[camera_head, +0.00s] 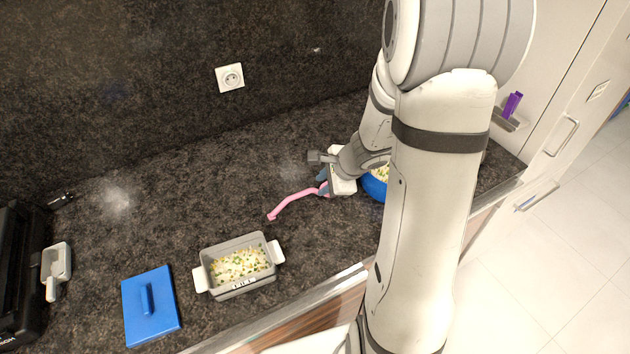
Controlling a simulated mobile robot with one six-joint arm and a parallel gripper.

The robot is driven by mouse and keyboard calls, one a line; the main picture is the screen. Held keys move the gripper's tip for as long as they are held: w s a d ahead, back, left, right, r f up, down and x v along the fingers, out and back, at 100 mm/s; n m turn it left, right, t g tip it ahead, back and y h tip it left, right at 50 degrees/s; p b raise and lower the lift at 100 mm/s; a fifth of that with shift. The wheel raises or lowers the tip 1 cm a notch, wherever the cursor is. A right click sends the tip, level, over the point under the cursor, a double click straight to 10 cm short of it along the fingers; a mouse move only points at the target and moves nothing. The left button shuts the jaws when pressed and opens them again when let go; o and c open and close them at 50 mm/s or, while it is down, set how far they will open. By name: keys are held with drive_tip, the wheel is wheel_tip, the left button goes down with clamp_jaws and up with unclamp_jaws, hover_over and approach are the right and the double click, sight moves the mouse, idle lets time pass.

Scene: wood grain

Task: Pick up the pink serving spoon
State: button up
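The pink serving spoon (293,199) lies across the dark counter, its near-left end bare and in view. Its far-right end meets my gripper (323,182), whose dark fingers are down beside or around it. The fingers are small and partly covered by the white gripper body, so I cannot tell whether they are closed on the spoon. A blue bowl (373,187) with pale food stands just right of my gripper, mostly hidden behind my arm.
A grey two-handled dish (238,292) of food sits at the front. A blue lid (165,328), a white scoop-like container (52,270) and a black appliance (20,262) are to the left. The dark wall (150,110) bounds the back. The counter left of the spoon is clear.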

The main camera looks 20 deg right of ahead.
sight(314, 190)
drive_tip(key=f, duration=0.1)
drive_tip(key=w+f+m, duration=0.1)
drive_tip(key=shift+d+f, duration=0.15)
drive_tip(key=shift+f, duration=0.15)
drive_tip(key=x, duration=0.6)
drive_tip(key=shift+w+r+b, duration=0.25)
drive_tip(key=shift+b, duration=0.15)
drive_tip(key=shift+c, duration=0.4)
clamp_jaws()
